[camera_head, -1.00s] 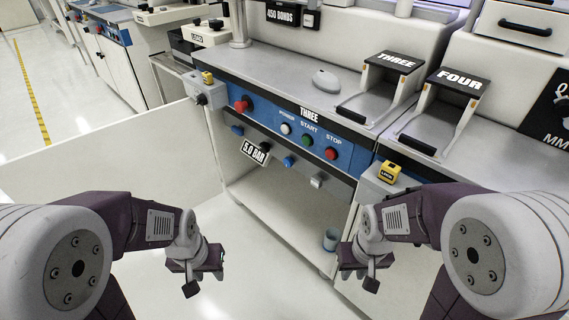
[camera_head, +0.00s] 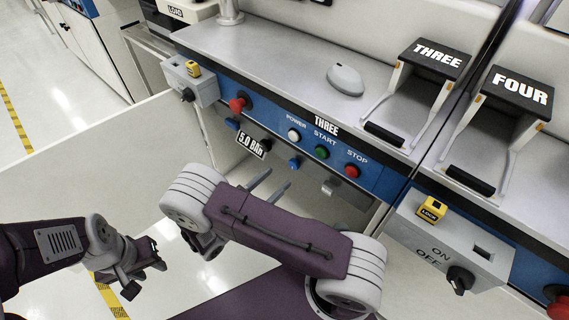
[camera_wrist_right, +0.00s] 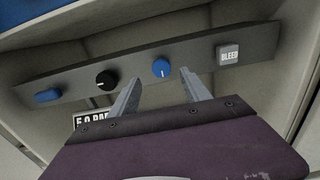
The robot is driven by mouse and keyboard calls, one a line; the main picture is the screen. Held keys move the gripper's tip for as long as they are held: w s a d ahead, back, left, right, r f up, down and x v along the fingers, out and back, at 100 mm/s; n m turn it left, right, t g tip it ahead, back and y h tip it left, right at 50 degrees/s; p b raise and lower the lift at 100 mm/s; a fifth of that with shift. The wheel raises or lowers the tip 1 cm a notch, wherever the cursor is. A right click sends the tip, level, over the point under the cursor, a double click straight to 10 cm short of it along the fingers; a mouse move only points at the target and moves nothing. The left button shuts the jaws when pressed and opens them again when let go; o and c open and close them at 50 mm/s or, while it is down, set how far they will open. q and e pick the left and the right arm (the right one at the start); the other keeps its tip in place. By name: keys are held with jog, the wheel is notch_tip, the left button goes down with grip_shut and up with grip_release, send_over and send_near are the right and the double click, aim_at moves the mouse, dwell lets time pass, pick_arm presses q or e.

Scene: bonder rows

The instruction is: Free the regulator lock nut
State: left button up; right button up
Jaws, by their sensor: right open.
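Under console three, a grey strip (camera_wrist_right: 180,62) carries a blue oval knob (camera_wrist_right: 47,95), a black knob (camera_wrist_right: 106,79) with a white mark, a blue knob (camera_wrist_right: 161,67) with a white mark, and a "BLEED" button (camera_wrist_right: 228,54). A "5.0 BAR" label (camera_head: 250,145) hangs there. No part is marked as the regulator lock nut; I cannot tell which it is. My right gripper (camera_wrist_right: 162,92) is open and empty, pointing at the strip, its fingers below the black and blue knobs, apparently apart from them. My left gripper (camera_head: 140,268) hangs over the floor at lower left; its jaw state is unclear.
Above the strip, the blue panel has a red knob (camera_head: 238,104) and power, start (camera_head: 321,151) and stop (camera_head: 353,171) buttons. Grey boxes with yellow locks (camera_head: 432,208) flank it. A white low wall (camera_head: 80,165) stands left. Open floor lies at lower left.

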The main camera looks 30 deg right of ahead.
aim_at(293, 165)
jog(key=b+x, duration=0.1)
jog(key=x, duration=0.2)
jog(key=b+x, duration=0.1)
jog(key=x, duration=0.2)
jog(key=shift+d+f, duration=0.2)
jog(key=shift+d, duration=0.15)
jog(key=shift+w+d+r, duration=0.1)
jog(key=shift+w+d, duration=0.15)
jog(key=shift+d, duration=0.15)
grip_shut()
